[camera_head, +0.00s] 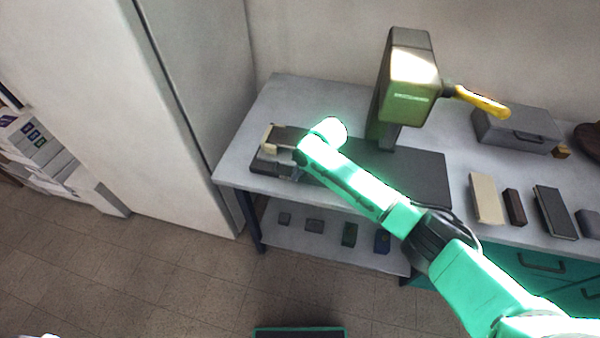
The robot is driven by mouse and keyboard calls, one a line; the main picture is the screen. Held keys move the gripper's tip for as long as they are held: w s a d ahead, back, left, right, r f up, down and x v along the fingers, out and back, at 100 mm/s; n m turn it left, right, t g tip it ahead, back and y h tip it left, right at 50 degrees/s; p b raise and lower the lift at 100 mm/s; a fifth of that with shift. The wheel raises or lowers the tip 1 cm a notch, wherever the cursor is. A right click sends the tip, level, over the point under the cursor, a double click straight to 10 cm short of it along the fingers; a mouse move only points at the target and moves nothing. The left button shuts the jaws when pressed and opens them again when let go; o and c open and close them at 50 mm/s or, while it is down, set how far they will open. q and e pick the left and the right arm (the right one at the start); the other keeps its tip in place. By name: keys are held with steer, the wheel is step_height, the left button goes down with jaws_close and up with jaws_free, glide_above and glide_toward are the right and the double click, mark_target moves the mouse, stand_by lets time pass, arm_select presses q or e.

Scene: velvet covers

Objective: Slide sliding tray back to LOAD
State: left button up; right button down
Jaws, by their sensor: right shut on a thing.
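The sliding tray (285,134) is a dark flat piece with a pale edge at its left. It sits at the left end of the dark base plate (425,178), out to the left of the press (405,85). My right arm reaches in from the lower right, across the front of the base plate. My right gripper (287,172) is at the tray's front side, shut on the tray; the arm's end partly hides the grip. No LOAD marking can be read. My left gripper is not in view.
The press has a yellow lever (482,101) pointing right. A grey case (515,130) stands behind several book-like blocks on the right of the bench (246,150). A lower shelf (290,240) holds small blocks. A tall white cabinet (110,100) stands close to the left.

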steer(key=shift+a+r, duration=0.1)
steer(key=shift+a, duration=0.1)
steer(key=c, duration=1)
jaws_free()
steer(key=shift+o, duration=0.8)
steer(key=shift+w+a, duration=0.1)
steer(key=v, duration=1.4)
steer(key=shift+b, duration=0.45)
steer(key=shift+s, duration=0.25)
